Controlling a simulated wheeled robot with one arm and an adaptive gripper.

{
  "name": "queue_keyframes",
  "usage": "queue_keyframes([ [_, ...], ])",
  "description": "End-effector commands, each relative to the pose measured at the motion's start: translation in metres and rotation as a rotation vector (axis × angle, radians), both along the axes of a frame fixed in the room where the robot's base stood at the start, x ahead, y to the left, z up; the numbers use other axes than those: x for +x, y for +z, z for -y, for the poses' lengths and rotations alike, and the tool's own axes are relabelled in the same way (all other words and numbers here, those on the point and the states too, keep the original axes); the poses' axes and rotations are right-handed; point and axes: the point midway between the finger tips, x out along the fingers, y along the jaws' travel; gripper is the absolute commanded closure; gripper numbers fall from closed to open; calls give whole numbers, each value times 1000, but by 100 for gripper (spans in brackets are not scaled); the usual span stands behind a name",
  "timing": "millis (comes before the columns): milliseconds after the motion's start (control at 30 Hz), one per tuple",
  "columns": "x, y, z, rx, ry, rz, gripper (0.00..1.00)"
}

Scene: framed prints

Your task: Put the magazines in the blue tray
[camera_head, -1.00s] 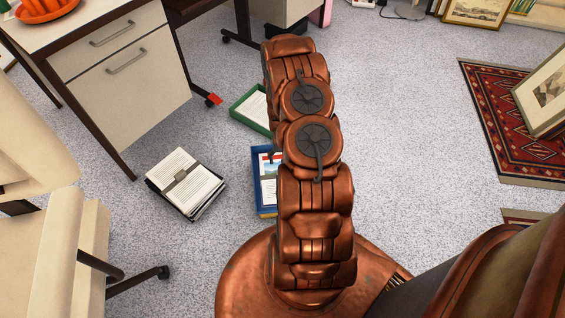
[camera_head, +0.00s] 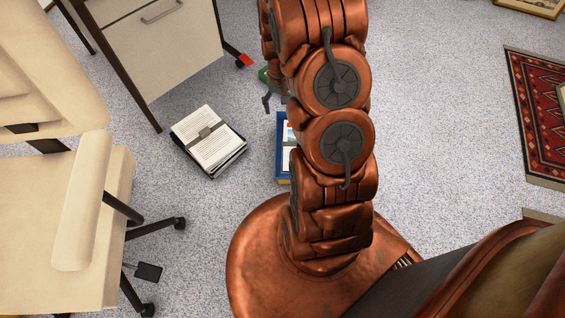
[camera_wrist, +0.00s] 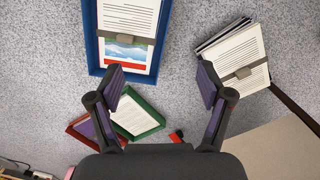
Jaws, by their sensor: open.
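The blue tray (camera_wrist: 89,40) lies on the floor at the top of the wrist view. It holds printed pages with a grey band (camera_wrist: 130,14) and a sheet with a red-and-blue picture (camera_wrist: 125,52). In the head view my arm hides most of the blue tray (camera_head: 280,150). A banded stack of printed pages (camera_wrist: 240,58) lies on the floor apart from the tray; it also shows in the head view (camera_head: 208,138). I cannot tell which papers are magazines. My gripper (camera_wrist: 161,80) is open and empty, above the floor between tray and stack.
A green tray (camera_wrist: 154,129) with a printed sheet and a red tray (camera_wrist: 78,140) lie close together on the floor. A drawer desk (camera_head: 165,55) and a cream chair (camera_head: 75,215) stand at left. A patterned rug (camera_head: 540,110) lies at right. Open floor (camera_head: 440,130) lies between arm and rug.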

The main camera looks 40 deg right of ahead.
Motion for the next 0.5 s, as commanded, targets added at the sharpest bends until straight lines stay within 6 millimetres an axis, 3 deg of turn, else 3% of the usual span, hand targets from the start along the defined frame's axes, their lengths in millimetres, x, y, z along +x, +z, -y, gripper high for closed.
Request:
queue_keyframes([
  [200, -18, 60, -47, 16, 75, -21, 21],
  [500, -65, 127, -108, 40, 180, -69, 21],
])
